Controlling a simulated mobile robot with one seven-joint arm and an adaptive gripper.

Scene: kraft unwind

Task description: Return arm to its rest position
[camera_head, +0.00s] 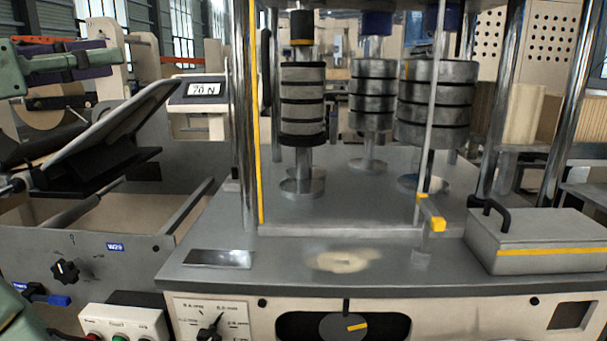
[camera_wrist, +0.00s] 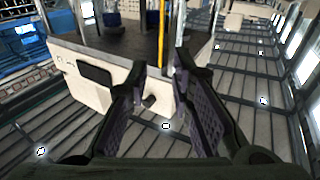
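My gripper (camera_wrist: 160,72) fills the lower middle of the wrist view. Its two dark fingers with purple ribbed pads stand apart, and nothing is between them. Beyond the fingers the wrist view shows a cream machine cabinet (camera_wrist: 92,75) and slatted floor (camera_wrist: 240,110), both apart from the fingers. In the head view, green parts that look like my arm (camera_head: 60,68) reach in from the left edge at the upper left.
A grey machine bench (camera_head: 300,265) carries stacked ringed rollers (camera_head: 303,105), chrome posts and a lidded grey box (camera_head: 540,240) at right. A display reading about 70 N (camera_head: 205,89) stands behind left. A tilted dark panel (camera_head: 100,130) and a knob (camera_head: 66,271) are at left.

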